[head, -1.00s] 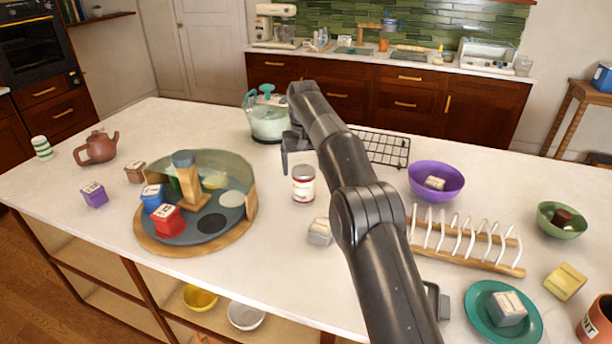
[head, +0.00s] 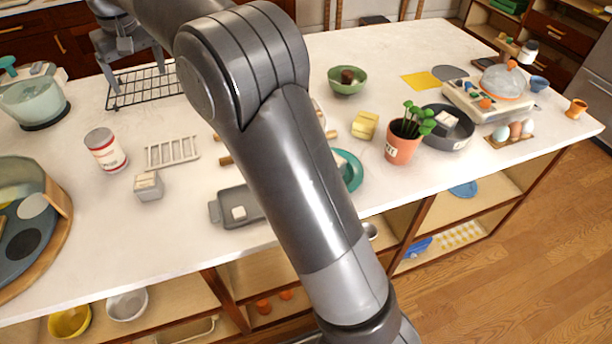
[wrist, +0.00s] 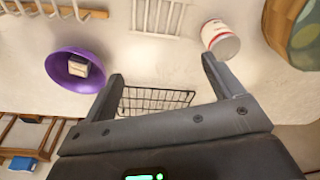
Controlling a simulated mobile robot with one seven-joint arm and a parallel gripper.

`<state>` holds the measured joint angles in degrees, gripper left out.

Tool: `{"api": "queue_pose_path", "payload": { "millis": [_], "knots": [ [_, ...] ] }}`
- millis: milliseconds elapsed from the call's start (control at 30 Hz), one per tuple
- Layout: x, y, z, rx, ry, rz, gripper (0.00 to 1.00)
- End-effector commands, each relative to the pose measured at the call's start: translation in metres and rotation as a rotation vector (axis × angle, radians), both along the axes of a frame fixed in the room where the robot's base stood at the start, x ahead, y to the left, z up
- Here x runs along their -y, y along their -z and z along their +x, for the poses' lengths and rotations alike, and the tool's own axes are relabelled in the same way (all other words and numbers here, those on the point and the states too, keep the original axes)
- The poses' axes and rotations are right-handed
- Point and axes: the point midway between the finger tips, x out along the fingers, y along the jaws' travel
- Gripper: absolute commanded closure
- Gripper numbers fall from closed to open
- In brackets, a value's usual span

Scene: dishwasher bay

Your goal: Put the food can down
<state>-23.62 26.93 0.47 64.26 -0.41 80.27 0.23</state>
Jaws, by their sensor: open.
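The food can (head: 105,150) is white with red bands and stands upright on the white counter (head: 90,215), left in the head view. It also shows at the upper right of the wrist view (wrist: 221,40). My gripper (head: 133,70) is open and empty, raised near the black wire rack behind the can. In the wrist view the two fingers (wrist: 162,68) are spread apart, with the can beyond the right finger and not between them. Nothing touches the can.
The black wire rack (head: 145,87) lies behind the can. A white slatted rack (head: 172,152) and a grey labelled block (head: 149,186) are right of it. A round turntable (head: 62,215) stands at left. A purple bowl (wrist: 62,60) shows in the wrist view.

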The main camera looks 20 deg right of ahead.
Motion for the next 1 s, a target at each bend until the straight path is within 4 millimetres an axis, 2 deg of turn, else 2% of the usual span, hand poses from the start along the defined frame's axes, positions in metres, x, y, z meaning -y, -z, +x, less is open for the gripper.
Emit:
{"api": "queue_pose_path", "payload": {
  "millis": [33,200,367,500,767,1000],
  "knots": [
    [0.019,-0.012,-0.011,0.014,0.02,0.006,0.14],
    [0.073,-0.035,-0.051,0.061,0.078,0.023,0.14],
    [0.119,-0.045,-0.096,0.105,0.132,0.037,0.14],
    [0.156,-0.046,-0.14,0.145,0.182,0.047,0.14],
    [0.212,-0.026,-0.227,0.218,0.271,0.062,0.14],
    [0.247,0.016,-0.306,0.287,0.352,0.071,0.14]
  ]
}}
